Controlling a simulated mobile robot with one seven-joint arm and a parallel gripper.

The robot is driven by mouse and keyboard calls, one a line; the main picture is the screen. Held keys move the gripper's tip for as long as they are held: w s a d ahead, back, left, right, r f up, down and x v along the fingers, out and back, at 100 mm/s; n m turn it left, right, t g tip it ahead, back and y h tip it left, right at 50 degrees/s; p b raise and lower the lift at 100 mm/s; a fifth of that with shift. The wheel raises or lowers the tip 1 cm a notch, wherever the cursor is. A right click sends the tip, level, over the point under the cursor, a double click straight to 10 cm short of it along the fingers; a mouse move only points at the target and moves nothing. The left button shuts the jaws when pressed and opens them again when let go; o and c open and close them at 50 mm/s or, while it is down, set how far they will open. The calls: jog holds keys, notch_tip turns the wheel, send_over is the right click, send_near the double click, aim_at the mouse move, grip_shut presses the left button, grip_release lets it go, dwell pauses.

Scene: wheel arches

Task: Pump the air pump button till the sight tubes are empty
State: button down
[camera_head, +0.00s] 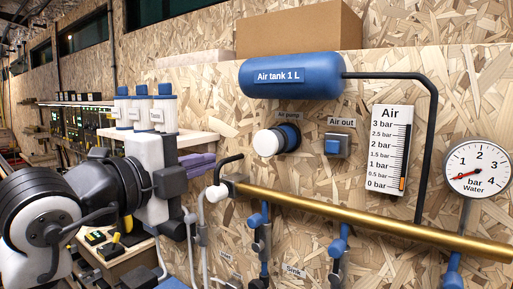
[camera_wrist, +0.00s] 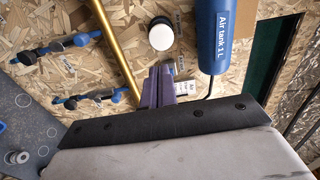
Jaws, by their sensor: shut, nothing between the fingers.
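The air pump button (camera_head: 266,143) is a round white knob on a blue collar, on the chipboard wall under its "Air pump" label. It stands out from the wall and also shows in the wrist view (camera_wrist: 161,35). My gripper (camera_head: 213,159) has purple fingers, closed together and empty, left of the button and a little lower, apart from it. The fingers also show in the wrist view (camera_wrist: 160,72).
A blue air tank (camera_head: 290,75) hangs above the button. The "Air out" button (camera_head: 335,146) is to its right. The Air scale (camera_head: 391,150) has a short orange bar near 0. A brass pipe (camera_head: 370,222) with valves runs below; a water gauge (camera_head: 477,168) is at far right.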

jog(key=p, duration=0.5)
send_near(264, 145)
jog(key=x, duration=0.5)
jog(key=shift+w+d+r, duration=0.1)
jog(key=shift+w+r, duration=0.05)
jog(key=shift+x, duration=0.75)
